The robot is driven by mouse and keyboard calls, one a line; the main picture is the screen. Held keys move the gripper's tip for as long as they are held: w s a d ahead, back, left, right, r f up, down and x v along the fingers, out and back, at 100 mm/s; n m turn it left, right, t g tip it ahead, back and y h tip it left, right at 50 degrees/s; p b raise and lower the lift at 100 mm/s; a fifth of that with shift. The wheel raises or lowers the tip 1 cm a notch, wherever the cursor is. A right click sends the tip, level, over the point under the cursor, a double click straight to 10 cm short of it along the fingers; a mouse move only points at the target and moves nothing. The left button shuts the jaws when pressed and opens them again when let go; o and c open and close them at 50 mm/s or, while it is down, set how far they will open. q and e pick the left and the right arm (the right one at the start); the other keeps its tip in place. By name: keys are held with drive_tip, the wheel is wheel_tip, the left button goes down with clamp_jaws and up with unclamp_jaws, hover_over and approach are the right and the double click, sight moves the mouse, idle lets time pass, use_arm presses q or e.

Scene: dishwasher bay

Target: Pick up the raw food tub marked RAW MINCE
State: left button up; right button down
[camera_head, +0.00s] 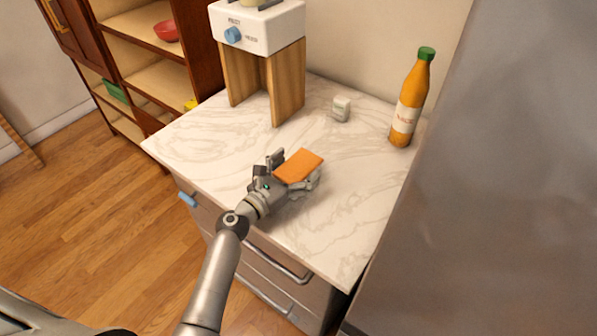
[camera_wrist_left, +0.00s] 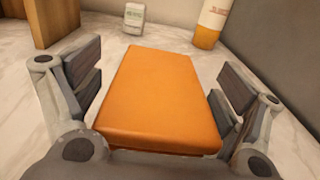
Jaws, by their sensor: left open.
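An orange rectangular block-like object (camera_head: 299,165) lies on the marble counter; I see no RAW MINCE marking on it, so I cannot tell whether it is the tub. My left gripper (camera_head: 297,172) is open, with one finger on each side of it. In the left wrist view the orange object (camera_wrist_left: 160,95) sits between the two open fingers (camera_wrist_left: 158,92), with a visible gap at the left finger and a smaller one at the right. My right gripper is not in view.
The marble counter (camera_head: 200,135) also holds a small white box (camera_head: 341,109), an orange bottle with a green cap (camera_head: 408,105) and a white appliance (camera_head: 262,30) on a wooden stand. A grey panel (camera_head: 480,200) rises at the right. The counter's front left is clear.

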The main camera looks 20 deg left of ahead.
use_arm(q)
drive_tip(key=shift+s, duration=0.1)
drive_tip(key=c, duration=1.3)
drive_tip(key=shift+r, duration=0.15)
